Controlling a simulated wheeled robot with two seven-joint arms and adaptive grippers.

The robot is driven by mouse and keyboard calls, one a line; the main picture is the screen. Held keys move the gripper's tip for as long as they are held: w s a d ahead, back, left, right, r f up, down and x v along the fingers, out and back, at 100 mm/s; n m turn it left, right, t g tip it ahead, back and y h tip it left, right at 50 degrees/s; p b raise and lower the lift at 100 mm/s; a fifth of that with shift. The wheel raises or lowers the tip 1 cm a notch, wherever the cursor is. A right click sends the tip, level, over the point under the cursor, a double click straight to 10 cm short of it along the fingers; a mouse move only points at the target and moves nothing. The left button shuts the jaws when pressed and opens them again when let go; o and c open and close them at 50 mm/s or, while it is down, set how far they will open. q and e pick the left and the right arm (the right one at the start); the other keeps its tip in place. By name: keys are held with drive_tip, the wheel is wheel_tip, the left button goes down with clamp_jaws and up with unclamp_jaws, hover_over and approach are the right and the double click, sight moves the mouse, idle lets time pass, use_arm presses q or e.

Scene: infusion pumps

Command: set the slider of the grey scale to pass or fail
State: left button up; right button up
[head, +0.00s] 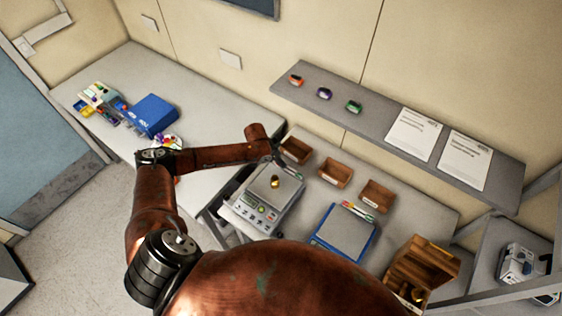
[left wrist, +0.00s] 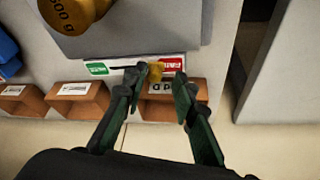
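The grey scale (head: 258,206) stands on the table in the head view, with a brass weight (head: 274,182) on its plate. In the left wrist view the scale's plate (left wrist: 140,28) fills the top, with the weight marked 500 g (left wrist: 72,12). Beyond its edge is a white slider strip with a green end (left wrist: 97,68) at left and a red end (left wrist: 171,64) at right. The yellow slider knob (left wrist: 156,73) is nearer the red end. My left gripper (left wrist: 160,76) has its fingers apart, around the knob; contact is unclear. My right gripper is out of view.
Wooden bins (head: 335,172) stand behind the scales, close to the left gripper. A blue-edged scale (head: 342,234) stands to the right, and an open wooden box (head: 424,262) farther right. A shelf (head: 385,115) runs above the bins.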

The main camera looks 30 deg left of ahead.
use_arm(q)
drive_tip(key=shift+d, duration=0.15)
drive_tip(key=shift+r, duration=0.1)
drive_tip(key=v, duration=1.2)
idle(0.3)
